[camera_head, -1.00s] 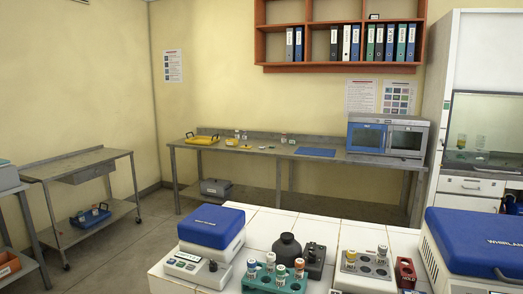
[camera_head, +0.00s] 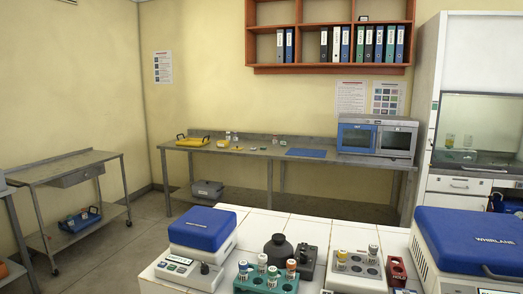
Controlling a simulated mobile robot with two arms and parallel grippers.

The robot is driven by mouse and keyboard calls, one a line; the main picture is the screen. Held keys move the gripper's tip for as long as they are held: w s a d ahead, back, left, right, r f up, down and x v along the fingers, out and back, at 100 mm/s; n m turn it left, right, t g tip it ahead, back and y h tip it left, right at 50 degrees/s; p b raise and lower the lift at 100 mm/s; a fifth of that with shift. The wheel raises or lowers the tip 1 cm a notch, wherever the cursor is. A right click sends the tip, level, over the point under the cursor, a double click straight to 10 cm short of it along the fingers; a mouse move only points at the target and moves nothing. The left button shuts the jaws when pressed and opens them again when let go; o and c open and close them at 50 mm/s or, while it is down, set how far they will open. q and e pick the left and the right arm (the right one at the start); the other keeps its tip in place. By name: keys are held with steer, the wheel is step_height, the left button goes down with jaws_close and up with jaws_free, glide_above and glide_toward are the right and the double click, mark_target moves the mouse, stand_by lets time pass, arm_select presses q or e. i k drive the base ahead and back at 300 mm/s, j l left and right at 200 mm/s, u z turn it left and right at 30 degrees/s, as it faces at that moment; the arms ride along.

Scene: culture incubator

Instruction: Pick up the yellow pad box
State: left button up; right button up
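A yellow tray-like box (camera_head: 194,141) with dark handles lies at the left end of the long metal bench along the back wall. It is the only large yellow item I see; whether it is the pad box I cannot tell for sure, as it is small and far off. A small yellowish item (camera_head: 224,143) lies just right of it on the same bench. Neither of my grippers is in view.
A white-topped bench (camera_head: 255,226) stands in front with a blue-lidded device (camera_head: 202,228), a teal tube rack (camera_head: 267,281), a dark bottle (camera_head: 278,247) and a blue-lidded centrifuge (camera_head: 470,237). A metal cart (camera_head: 72,165) stands left. Floor between cart and benches is clear.

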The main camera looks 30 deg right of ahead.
mark_target(224, 144)
steer(key=i+j+u, duration=0.25)
steer(key=i+u, duration=0.15)
steer(key=i, duration=0.15)
steer(key=i+u, duration=0.4)
steer(key=i, duration=0.2)
steer(key=i+l+u, duration=0.15)
steer(key=i+u, duration=0.25)
steer(key=i, duration=0.2)
steer(key=i+z, duration=0.35)
steer(key=i, duration=0.2)
steer(key=i+j+z, duration=0.1)
steer(key=i+z, duration=0.3)
steer(key=i, duration=0.15)
steer(key=i+j+z, duration=0.35)
steer(key=i, duration=0.15)
steer(key=i+l+z, duration=0.4)
steer(key=i+z, duration=1.35)
steer(key=i, duration=0.65)
steer(key=i+z, duration=0.15)
steer(key=i, duration=0.6)
steer(key=i+j+z, duration=0.1)
steer(key=i, duration=0.65)
